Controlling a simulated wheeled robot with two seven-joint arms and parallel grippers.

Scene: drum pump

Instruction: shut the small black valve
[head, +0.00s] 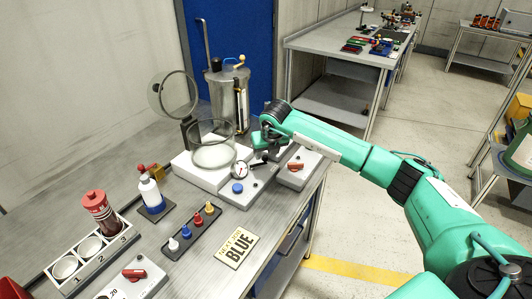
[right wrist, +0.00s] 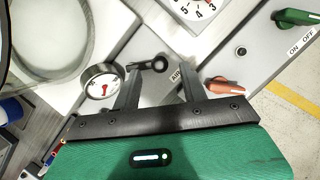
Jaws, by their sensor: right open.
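The small black valve (right wrist: 158,64) has a short black handle beside the "AIR" label on the grey base plate. Contact cannot be told. In the head view my right gripper (head: 264,146) hangs over the back right of the pump base. My left gripper is out of view.
A pressure gauge (right wrist: 100,84) stands left of the fingers, and a red lever (right wrist: 226,86) lies to the right. The glass chamber (head: 212,148) on its white block is close by. A blue knob (head: 237,188) and colored pegs (head: 197,222) sit nearer the front.

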